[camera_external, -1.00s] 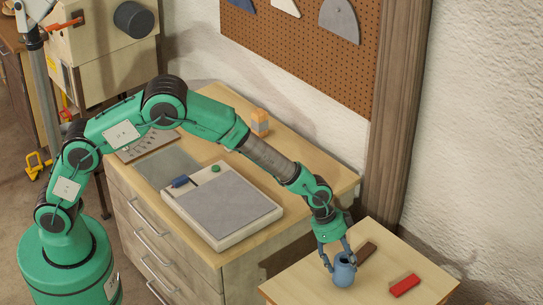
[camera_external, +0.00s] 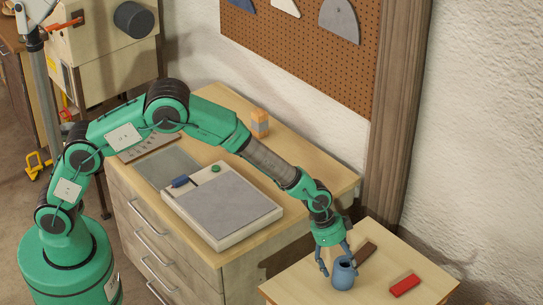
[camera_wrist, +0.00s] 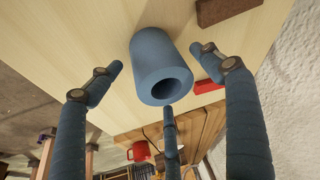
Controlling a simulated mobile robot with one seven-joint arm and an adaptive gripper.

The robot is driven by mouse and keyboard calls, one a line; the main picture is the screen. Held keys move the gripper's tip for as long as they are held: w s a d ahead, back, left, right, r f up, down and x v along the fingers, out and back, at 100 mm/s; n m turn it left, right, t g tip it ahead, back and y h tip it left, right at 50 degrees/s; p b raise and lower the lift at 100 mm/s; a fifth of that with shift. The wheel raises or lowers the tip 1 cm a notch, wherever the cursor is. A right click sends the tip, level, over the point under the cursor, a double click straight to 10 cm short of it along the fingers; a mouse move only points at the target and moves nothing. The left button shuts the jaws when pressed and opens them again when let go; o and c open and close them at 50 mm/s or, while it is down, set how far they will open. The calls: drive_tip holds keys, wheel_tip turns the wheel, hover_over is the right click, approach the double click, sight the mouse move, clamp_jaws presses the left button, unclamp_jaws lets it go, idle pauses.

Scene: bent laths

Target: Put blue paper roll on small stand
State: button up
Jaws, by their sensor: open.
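The blue paper roll (camera_external: 343,274) stands upright near the left front part of a small light-wood table (camera_external: 320,287), seemingly the small stand. In the wrist view the roll (camera_wrist: 150,55) shows its open hollow end towards the camera. My gripper (camera_external: 334,254) is open just over the roll. Its three blue-grey fingers are spread around the roll (camera_wrist: 156,70), with gaps visible at the left and right tips. The lower finger lies close to the roll's rim, and I cannot tell whether it touches.
A red block (camera_external: 404,285) and a brown block (camera_external: 365,253) lie on the same table, right of and behind the roll. A drawer cabinet with a grey-topped box (camera_external: 222,200) stands to the left. A wooden post (camera_external: 385,150) and wall stand behind.

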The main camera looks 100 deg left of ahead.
drive_tip(key=p+v, duration=0.2)
drive_tip(key=v, duration=1)
drive_tip(key=shift+r, duration=0.2)
idle(0.6)
drive_tip(key=s+d+r+n, duration=0.1)
drive_tip(key=s+d+r, duration=0.3)
drive_tip(key=s+r, duration=0.8)
drive_tip(key=s+d+r, duration=0.3)
drive_tip(key=s+r, duration=0.8)
drive_tip(key=r, duration=0.2)
drive_tip(key=s+d+r+n, duration=0.1)
drive_tip(key=s, duration=1.4)
drive_tip(key=s+d+r+n+t+y, duration=0.1)
drive_tip(key=s, duration=1.5)
drive_tip(key=shift+d+r, duration=0.3)
drive_tip(key=shift+r, duration=0.1)
